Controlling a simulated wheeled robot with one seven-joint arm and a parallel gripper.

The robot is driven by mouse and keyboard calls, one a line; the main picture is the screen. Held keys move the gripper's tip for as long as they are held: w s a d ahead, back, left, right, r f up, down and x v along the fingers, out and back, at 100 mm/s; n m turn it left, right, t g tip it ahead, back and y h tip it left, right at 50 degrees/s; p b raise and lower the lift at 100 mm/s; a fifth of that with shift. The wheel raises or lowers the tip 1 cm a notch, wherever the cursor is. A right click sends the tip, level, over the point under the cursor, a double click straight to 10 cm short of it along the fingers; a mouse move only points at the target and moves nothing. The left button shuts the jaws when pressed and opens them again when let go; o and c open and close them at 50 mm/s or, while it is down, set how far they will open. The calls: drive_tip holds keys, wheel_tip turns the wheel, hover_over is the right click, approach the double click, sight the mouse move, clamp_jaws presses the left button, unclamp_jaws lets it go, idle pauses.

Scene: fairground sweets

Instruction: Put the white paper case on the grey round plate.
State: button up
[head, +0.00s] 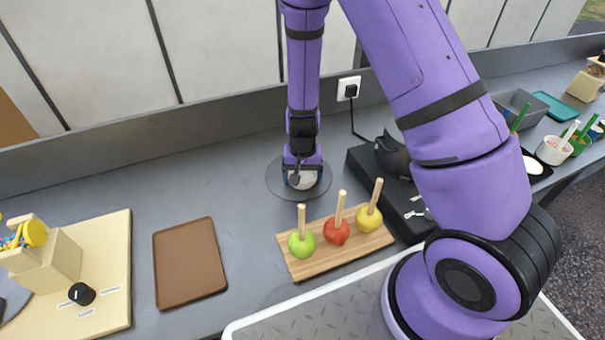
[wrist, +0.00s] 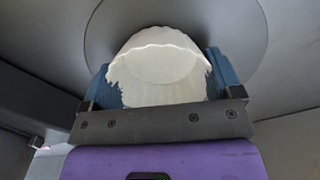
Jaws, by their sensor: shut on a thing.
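The white paper case (wrist: 160,65) is between the fingers of my gripper (wrist: 165,85) in the wrist view. The fingers are shut on it, one at each side. In the head view the case (head: 303,180) shows as a pale patch under my gripper (head: 302,172), partly hidden by it. The grey round plate (head: 277,187) lies on the counter right beneath, and its rim also shows behind the case in the wrist view (wrist: 250,40). The case appears over the plate's middle; I cannot tell whether it touches the plate.
A wooden board (head: 345,255) with green, red and yellow apples on sticks stands in front of the plate. A brown tray (head: 190,262) lies to the left. A black appliance (head: 375,180) stands close on the right. The counter left of the plate is clear.

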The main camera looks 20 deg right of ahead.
drive_tip(key=shift+f, duration=0.1)
drive_tip(key=o, duration=0.7)
wheel_tip(320, 180, up, 13)
wheel_tip(320, 180, up, 18)
drive_tip(key=n+t+y, duration=0.2)
hover_over(303, 180)
drive_tip(key=s+d, duration=0.3)
drive_tip(key=s, duration=0.4)
drive_tip(key=s+d+r+n+t+h, duration=0.1)
drive_tip(key=s+d+r, duration=0.1)
drive_tip(key=s+r, duration=0.3)
drive_tip(key=s+d+r+n+t+h, duration=0.1)
drive_tip(key=s+r, duration=0.5)
drive_tip(key=s, duration=0.6)
drive_tip(key=shift+d+r+n+t, duration=0.15)
drive_tip(key=shift+d+n+t, duration=0.2)
drive_tip(key=shift+t, duration=0.25)
